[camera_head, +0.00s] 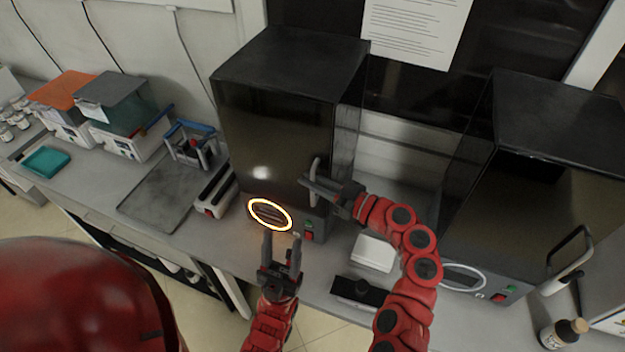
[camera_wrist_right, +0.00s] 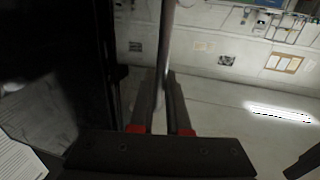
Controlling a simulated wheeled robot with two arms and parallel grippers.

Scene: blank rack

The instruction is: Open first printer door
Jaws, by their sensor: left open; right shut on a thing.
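The first printer (camera_head: 285,60) is a dark box with a glossy front door (camera_head: 265,140) and a lit orange ring (camera_head: 270,214) below it. The door looks flush with the body, though a small gap could be hidden. My right gripper (camera_head: 310,184) is shut on the vertical door handle (camera_head: 316,168) at the door's right side. In the right wrist view, the handle bar (camera_wrist_right: 167,40) runs down between the fingers (camera_wrist_right: 163,95). My left gripper (camera_head: 282,240) is open and empty, below the ring near the counter's front edge.
A second dark printer (camera_head: 565,115) with a grey ring stands at the right. A white box (camera_head: 374,252) and a black box (camera_head: 358,292) sit near my right arm.

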